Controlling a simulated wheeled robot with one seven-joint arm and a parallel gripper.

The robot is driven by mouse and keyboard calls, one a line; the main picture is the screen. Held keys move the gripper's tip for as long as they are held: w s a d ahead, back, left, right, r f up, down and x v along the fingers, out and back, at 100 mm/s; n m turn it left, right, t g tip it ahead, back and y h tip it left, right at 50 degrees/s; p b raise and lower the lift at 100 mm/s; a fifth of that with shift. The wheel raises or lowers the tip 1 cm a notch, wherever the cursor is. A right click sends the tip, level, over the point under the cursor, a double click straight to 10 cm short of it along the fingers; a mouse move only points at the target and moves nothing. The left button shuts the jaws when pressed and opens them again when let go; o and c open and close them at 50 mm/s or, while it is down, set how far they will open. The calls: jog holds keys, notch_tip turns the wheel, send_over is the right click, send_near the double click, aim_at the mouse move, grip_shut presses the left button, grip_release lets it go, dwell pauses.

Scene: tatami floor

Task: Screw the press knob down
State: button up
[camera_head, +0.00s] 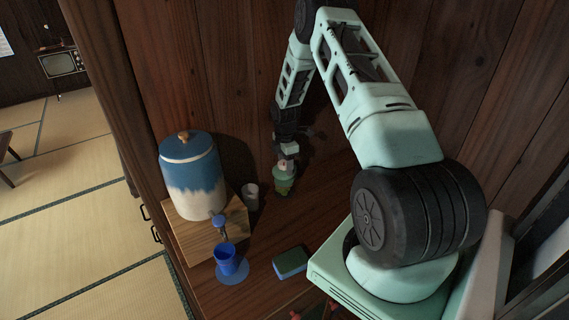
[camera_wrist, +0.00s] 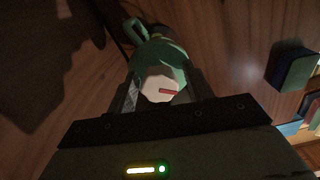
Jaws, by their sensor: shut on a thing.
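The press (camera_head: 284,186) is a small green vessel on the wooden counter, near the back wall. In the wrist view its round green body (camera_wrist: 169,54) and a green handle show. The press knob (camera_wrist: 158,85) is a pale faceted cap with a red mark, on top of the press. My gripper (camera_wrist: 164,88) is over the press from above, with one finger on each side of the knob, shut on it. In the head view my gripper (camera_head: 286,160) partly hides the knob. Whether the knob sits fully down cannot be told.
Left of the press, a white cup (camera_head: 251,196) stands beside a blue-and-white dispenser (camera_head: 193,180) on a wooden stand (camera_head: 190,238). A blue cup (camera_head: 226,262) and a green-and-blue sponge (camera_head: 291,262) are nearer the front. Bare counter (camera_head: 262,233) lies between them.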

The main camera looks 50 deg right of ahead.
aim_at(284, 163)
jog(key=m, duration=0.1)
jog(key=f+m, duration=0.1)
jog(key=m, duration=0.1)
jog(key=a+m, duration=0.1)
jog(key=m, duration=0.1)
jog(key=shift+f+b, duration=0.2)
jog(key=shift+b, duration=0.2)
jog(key=shift+c, duration=0.8)
jog(key=m, duration=0.3)
jog(key=shift+m, duration=0.4)
jog(key=shift+c, duration=0.6)
jog(key=m+b, duration=0.1)
jog(key=m, duration=0.4)
jog(key=shift+w, duration=0.1)
jog(key=shift+c, duration=0.3)
jog(key=m, duration=0.4)
jog(key=o, duration=0.5)
jog(key=shift+c, duration=0.2)
jog(key=o, duration=0.3)
jog(key=shift+d+r+p, duration=0.15)
jog(key=shift+r+p, duration=0.85)
jog(key=shift+r, duration=0.65)
jog(key=shift+d+r+p, duration=0.1)
jog(key=shift+r+p, duration=0.9)
jog(key=shift+r, duration=0.65)
jog(key=shift+w+r+p, duration=0.1)
jog(key=shift+r+p, duration=0.65)
jog(key=shift+r, duration=0.7)
